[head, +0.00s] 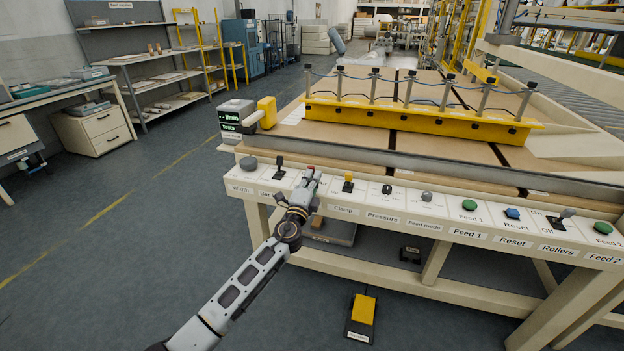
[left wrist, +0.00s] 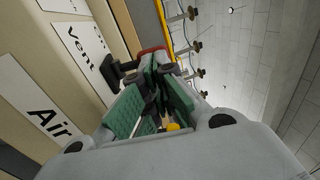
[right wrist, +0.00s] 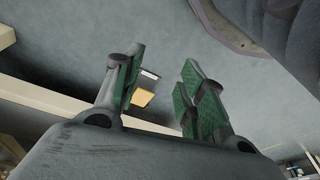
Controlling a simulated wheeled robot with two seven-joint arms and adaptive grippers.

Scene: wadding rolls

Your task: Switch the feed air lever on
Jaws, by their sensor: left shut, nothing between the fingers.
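The control panel (head: 400,205) runs along the front of the machine table. A red-tipped lever (head: 311,168) stands on it at the tip of my left gripper (head: 308,180); the gripper covers most of it and its label. In the left wrist view, "Air" (left wrist: 50,122) and "Vent" (left wrist: 84,48) labels lie left of the fingers. A red part (left wrist: 152,51) and a black part (left wrist: 119,72) show just beyond and beside the fingertips; contact cannot be told. My left gripper is shut and empty. My right gripper (right wrist: 160,80) is open and empty, away from the panel.
Left of my left gripper is a black-handled switch (head: 279,171); right of it is a yellow-topped switch (head: 348,181). A grey knob (head: 249,163) and a green Feed 1 button (head: 469,205) are further along. A yellow pedal (head: 362,309) is on the floor.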

